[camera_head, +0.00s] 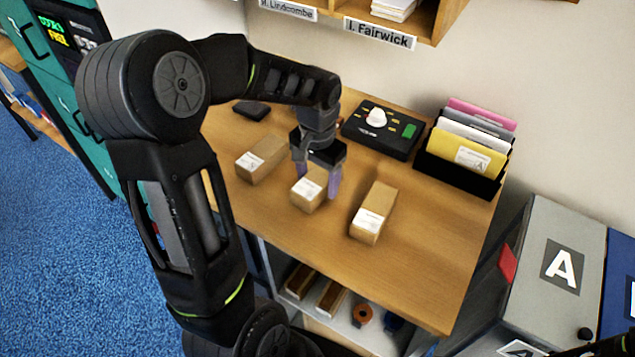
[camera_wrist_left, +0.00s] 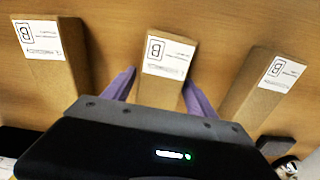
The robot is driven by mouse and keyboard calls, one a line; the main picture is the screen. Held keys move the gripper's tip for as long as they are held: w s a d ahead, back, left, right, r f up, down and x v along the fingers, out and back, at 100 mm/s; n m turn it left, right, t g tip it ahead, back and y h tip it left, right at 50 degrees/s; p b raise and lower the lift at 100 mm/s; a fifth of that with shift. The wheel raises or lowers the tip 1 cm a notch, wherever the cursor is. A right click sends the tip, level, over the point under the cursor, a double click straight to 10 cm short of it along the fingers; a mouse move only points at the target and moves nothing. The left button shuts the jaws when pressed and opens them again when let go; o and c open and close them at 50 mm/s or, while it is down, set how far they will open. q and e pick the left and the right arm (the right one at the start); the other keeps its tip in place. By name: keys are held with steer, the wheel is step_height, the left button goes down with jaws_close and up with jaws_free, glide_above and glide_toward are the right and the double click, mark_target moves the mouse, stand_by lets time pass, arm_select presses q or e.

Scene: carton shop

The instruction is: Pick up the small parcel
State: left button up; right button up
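The small parcel (camera_head: 309,191) is a short brown carton with a white label, in the middle of three cartons on the wooden table. In the left wrist view the small parcel (camera_wrist_left: 165,58) shows a label marked B. My left gripper (camera_head: 319,185) points down over it, its purple fingers on either side of the carton. The left gripper (camera_wrist_left: 160,80) looks open in the wrist view, with a narrow gap at the left finger; contact at the right finger is unclear. My right gripper is out of view.
A longer carton (camera_head: 262,158) lies to the left and another (camera_head: 374,212) to the right, both close by. Behind are a black device (camera_head: 383,130) and a folder rack (camera_head: 460,172). The table's front area is clear. A grey bin marked A (camera_head: 562,265) stands right.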

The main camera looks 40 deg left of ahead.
mark_target(317, 178)
arm_select(q)
steer(key=c, duration=1.2)
steer(key=shift+c, duration=0.3)
step_height(317, 178, up, 10)
steer(key=shift+r+b, duration=0.1)
steer(key=shift+b, duration=0.55)
